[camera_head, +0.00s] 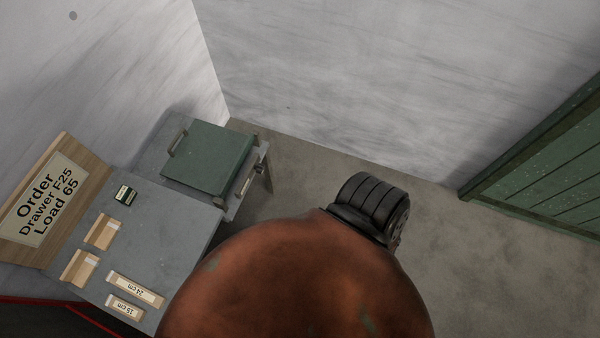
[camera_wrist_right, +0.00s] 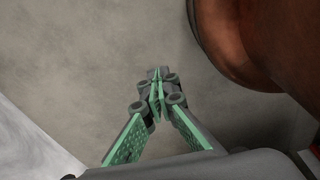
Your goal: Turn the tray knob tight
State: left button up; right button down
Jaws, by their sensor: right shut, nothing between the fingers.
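I cannot pick out a tray knob in either view. A green lidded box or drawer (camera_head: 212,158) with a handle on its left side sits on a grey stand at centre left in the head view; I cannot tell whether it is the tray. My right gripper (camera_wrist_right: 156,76) shows in the right wrist view, with its green-padded fingers together at the tips and nothing between them. Only bare floor shows beyond it, and it touches nothing I can see. My left gripper is in neither view.
A grey table (camera_head: 165,230) at left holds wooden blocks (camera_head: 103,231), labelled strips (camera_head: 135,289), a small dark device (camera_head: 125,195) and an order sign (camera_head: 48,200). A green slatted panel (camera_head: 545,165) stands at right. My brown arm link covers the lower middle. Floor between is clear.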

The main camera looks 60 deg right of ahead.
aim_at(260, 169)
jog(key=z, duration=0.3)
jog(key=k, duration=0.75)
jog(key=z, duration=1.05)
jog(key=i, duration=0.55)
jog(key=z, duration=0.05)
